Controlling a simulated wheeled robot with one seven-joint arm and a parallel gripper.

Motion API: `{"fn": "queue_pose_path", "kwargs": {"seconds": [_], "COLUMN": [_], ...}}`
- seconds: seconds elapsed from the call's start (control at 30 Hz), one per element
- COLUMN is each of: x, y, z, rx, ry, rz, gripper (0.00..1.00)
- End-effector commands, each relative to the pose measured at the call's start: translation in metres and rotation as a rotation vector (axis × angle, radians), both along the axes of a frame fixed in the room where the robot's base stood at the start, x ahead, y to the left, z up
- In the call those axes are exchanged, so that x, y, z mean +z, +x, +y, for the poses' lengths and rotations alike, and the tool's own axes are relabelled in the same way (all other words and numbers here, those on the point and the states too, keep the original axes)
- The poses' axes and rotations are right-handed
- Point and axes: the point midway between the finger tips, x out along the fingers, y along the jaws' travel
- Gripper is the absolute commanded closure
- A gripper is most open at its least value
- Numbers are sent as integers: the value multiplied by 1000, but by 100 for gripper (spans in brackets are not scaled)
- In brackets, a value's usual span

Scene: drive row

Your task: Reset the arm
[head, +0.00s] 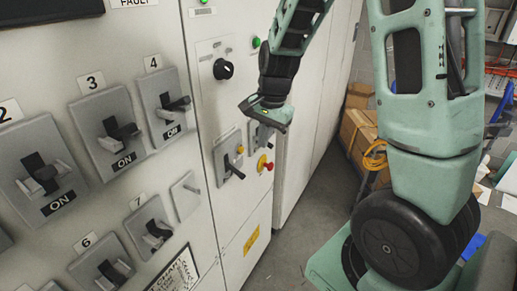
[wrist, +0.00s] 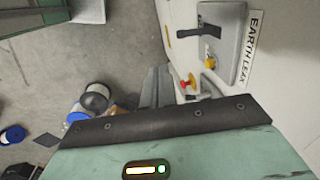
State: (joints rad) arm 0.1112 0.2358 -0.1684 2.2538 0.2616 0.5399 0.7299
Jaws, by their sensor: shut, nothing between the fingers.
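My arm hangs in front of the pale cabinet, bent at its joints. My gripper (head: 265,114) is at its end, in front of the lower right panel. In the wrist view its two grey fingers (wrist: 157,86) are together with nothing between them. Its fingers are hard to make out in the head view. A grey switch plate with a black handle (wrist: 210,32) and an EARTH LEAK label (wrist: 252,46) is to the right of the fingers in the wrist view. I see no contact between gripper and cabinet.
The cabinet carries several numbered switches, including switch 3 (head: 122,131) and switch 4 (head: 174,103), a black knob (head: 223,69) and a red button (head: 263,161). A cardboard box (head: 358,133) stands beyond. Spools (wrist: 95,97) lie on the floor, which is partly clear.

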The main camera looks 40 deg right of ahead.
Motion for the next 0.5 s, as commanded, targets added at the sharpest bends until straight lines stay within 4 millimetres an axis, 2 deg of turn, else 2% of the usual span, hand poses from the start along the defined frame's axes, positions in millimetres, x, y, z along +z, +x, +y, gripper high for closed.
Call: {"fn": "queue_pose_path", "kwargs": {"seconds": [0.37,0.47,0.5], "x": [6,4,2], "y": [-3,-5,-8], "z": [0,19,34], "rx": [3,84,148], "ry": [-1,1,2], "rz": [1,0,1], "gripper": [100,100,100]}}
